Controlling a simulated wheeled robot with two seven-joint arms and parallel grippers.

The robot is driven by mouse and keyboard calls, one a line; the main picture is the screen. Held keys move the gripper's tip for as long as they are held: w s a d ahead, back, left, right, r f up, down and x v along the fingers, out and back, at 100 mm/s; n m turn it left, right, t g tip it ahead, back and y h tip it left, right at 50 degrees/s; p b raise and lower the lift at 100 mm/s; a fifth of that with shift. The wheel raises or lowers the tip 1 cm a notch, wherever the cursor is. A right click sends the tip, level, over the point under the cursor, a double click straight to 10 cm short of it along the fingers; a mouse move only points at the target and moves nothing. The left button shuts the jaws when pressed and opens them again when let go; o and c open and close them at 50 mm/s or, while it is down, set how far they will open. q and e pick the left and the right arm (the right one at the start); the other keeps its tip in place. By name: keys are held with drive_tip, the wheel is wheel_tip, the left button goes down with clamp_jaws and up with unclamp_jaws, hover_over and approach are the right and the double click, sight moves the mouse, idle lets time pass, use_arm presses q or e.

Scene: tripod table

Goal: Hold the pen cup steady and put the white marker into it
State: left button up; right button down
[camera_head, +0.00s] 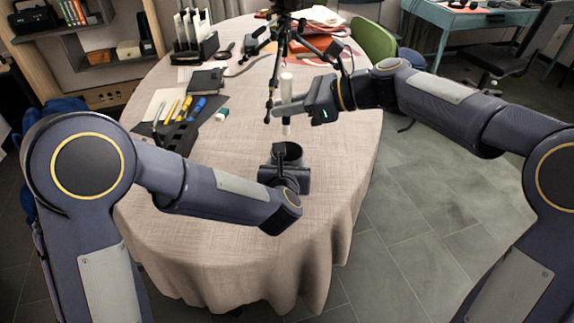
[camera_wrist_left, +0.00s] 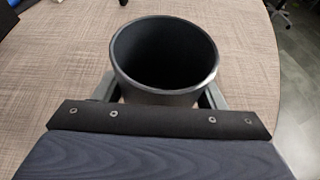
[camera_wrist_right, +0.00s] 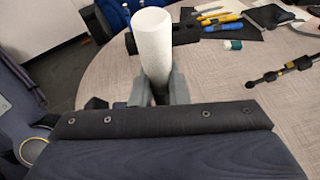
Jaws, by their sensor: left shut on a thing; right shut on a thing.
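The dark pen cup (camera_head: 293,153) stands upright on the table. It looks empty inside in the left wrist view (camera_wrist_left: 165,55). My left gripper (camera_head: 281,160) is shut on the cup, one finger on each side of it; the left wrist hides much of the cup in the head view. The white marker (camera_head: 287,82) is upright in the air above and just behind the cup. My right gripper (camera_head: 288,108) is shut around its middle. In the right wrist view the marker (camera_wrist_right: 153,45) stands up between the fingers. The marker's lower end is clear of the cup.
A black tripod (camera_head: 279,55) stands on the table behind the marker. The cloth right of the cup is clear.

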sight(288, 134)
drive_tip(key=shift+f, duration=3.5)
drive_tip(key=c, duration=1.3)
unclamp_jaws()
drive_tip(key=shift+d, duration=0.1)
drive_tip(key=v, duration=1.2)
use_arm(q)
drive_tip(key=o, duration=1.2)
drive_tip(key=shift+c, duration=0.2)
